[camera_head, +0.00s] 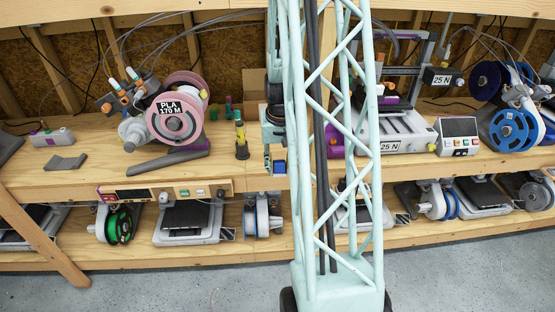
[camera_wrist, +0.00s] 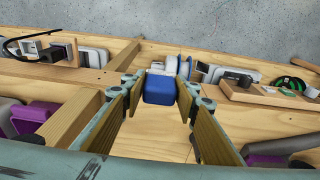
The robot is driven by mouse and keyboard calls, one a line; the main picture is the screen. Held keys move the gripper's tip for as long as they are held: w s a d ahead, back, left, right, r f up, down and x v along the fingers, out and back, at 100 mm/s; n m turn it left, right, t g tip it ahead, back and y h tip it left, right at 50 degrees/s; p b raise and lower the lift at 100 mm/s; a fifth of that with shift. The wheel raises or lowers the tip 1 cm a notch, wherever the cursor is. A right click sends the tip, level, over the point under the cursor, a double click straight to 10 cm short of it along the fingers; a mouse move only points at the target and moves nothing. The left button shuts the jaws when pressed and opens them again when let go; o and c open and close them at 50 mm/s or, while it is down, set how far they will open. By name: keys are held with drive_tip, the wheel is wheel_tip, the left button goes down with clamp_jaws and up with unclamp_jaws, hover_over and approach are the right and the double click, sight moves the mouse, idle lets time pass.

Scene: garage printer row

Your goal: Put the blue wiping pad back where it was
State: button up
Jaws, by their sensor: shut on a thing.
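The blue wiping pad (camera_wrist: 159,89) is between the two fingers of my gripper (camera_wrist: 161,95) in the wrist view. The fingers are shut on its sides, near their tips. In the head view the pad (camera_head: 280,168) shows as a small blue block below my gripper (camera_head: 272,160), in front of the upper wooden bench (camera_head: 225,160) near its front edge. My arm column covers part of the area to its right. I cannot tell whether the pad touches the wood beneath it. No marked spot for the pad is clear in either view.
A dark bottle with a yellow upper part (camera_head: 241,140) stands left of my gripper. A pink spool (camera_head: 175,113) and a grey bar (camera_head: 155,161) are farther left. A printer (camera_head: 395,128) stands right of the column. Several machines fill the lower shelf (camera_head: 140,253).

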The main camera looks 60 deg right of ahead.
drive_tip(key=shift+d, duration=0.1)
idle(0.3)
drive_tip(key=w+d, duration=0.2)
drive_tip(key=d, duration=0.2)
drive_tip(key=w+d+f, duration=0.1)
drive_tip(key=w+d, duration=0.2)
drive_tip(key=d, duration=0.1)
drive_tip(key=w+d, duration=0.3)
drive_tip(key=d, duration=0.1)
drive_tip(key=shift+d+f+b, duration=0.2)
drive_tip(key=shift+d+b, duration=0.05)
drive_tip(key=shift+b, duration=0.1)
drive_tip(key=shift+w+d, duration=0.1)
drive_tip(key=shift+w+d, duration=0.15)
drive_tip(key=shift+d+f+b, duration=0.15)
drive_tip(key=shift+f+b, duration=0.2)
drive_tip(key=shift+f, duration=1.45)
drive_tip(key=shift+f, duration=0.1)
drive_tip(key=o, duration=0.4)
drive_tip(key=shift+c, duration=0.2)
drive_tip(key=o, duration=0.4)
